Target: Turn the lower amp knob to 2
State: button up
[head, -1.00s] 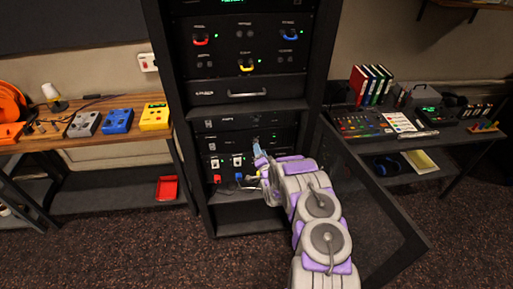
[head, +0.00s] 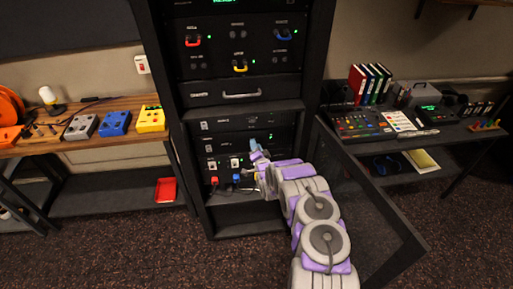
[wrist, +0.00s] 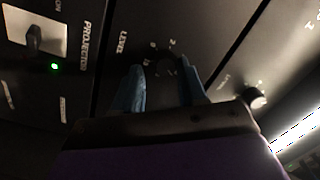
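My gripper (head: 256,147) is in front of the amp panels in the lower part of the rack, its blue fingers pointing at the panel. In the wrist view, the two blue fingers (wrist: 163,84) stand apart, on either side of a dark knob (wrist: 166,66). The knob has numbered marks and the word LEVEL beside it. It is dark and partly hidden, so its setting and any finger contact cannot be told. A second knob (wrist: 254,97) with tick marks is to the right on a neighbouring panel. Which knob is the lower one is unclear.
The rack (head: 171,100) has a PROJECTOR switch (wrist: 35,36) with a green light near the gripper. Red (head: 214,181) and blue (head: 236,178) plugs are below. An open rack door (head: 372,195) is at the right of my arm. Desks stand on both sides.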

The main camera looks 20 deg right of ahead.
jog(key=shift+a, duration=0.55)
jog(key=shift+c, duration=1.4)
jog(key=shift+a, duration=0.3)
jog(key=c, duration=0.3)
jog(key=shift+s+d, duration=0.1)
jog(key=shift+d, duration=0.3)
grip_shut()
jog(key=shift+w+a+r+n+g+h+p, duration=0.2)
jog(key=shift+n+p, duration=0.8)
jog(key=shift+n, duration=2.7)
jog(key=shift+s+r+n+g+h+p, duration=0.15)
jog(key=shift+n+h+p, duration=0.55)
jog(key=shift+n, duration=3)
jog(key=shift+w+a+n+g+h+p, duration=0.2)
jog(key=shift+n+p, duration=1.05)
jog(key=shift+n, duration=2.45)
jog(key=shift+d, duration=0.1)
